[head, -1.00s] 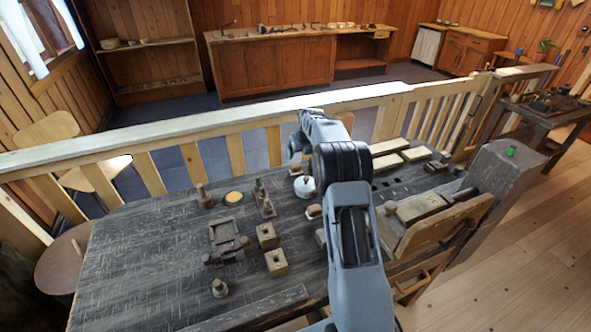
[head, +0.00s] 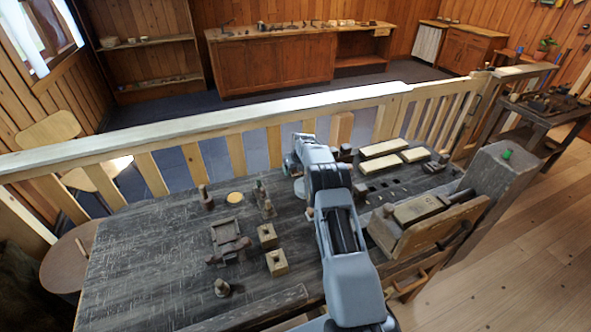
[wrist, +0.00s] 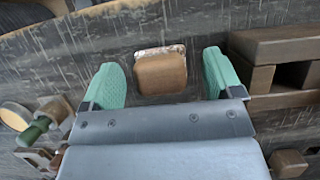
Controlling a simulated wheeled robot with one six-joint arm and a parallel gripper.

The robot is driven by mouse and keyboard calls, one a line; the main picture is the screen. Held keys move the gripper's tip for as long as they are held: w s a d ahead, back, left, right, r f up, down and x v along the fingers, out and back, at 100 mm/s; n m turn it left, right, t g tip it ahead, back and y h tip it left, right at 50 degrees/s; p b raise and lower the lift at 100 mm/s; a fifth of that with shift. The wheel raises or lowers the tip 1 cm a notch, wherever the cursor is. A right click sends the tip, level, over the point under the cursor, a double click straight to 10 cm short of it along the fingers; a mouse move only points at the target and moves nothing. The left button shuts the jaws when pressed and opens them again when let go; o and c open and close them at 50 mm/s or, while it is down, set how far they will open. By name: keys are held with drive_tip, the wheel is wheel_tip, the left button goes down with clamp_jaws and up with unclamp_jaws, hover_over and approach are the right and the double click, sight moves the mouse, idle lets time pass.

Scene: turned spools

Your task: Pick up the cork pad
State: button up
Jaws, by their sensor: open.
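A brown block with rounded corners, which I take to be the cork pad (wrist: 161,75), lies on the dark bench top in the wrist view. A pale, mottled edge shows along its far side. My gripper (wrist: 162,72) is open, with one green finger to the left of the block and one to the right. Gaps show on both sides, so the fingers look apart from it. I cannot tell the exact height of the fingertips over the bench. In the head view my arm covers most of this spot.
A wooden block frame (wrist: 262,75) stands close right of my right finger. A green-handled piece (wrist: 35,130) and a round pale disc (wrist: 14,116) lie to the left.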

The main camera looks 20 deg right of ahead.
drive_tip(key=shift+w+f, duration=0.15)
drive_tip(key=shift+f, duration=0.1)
drive_tip(key=c, duration=1)
drive_tip(key=shift+r, duration=0.1)
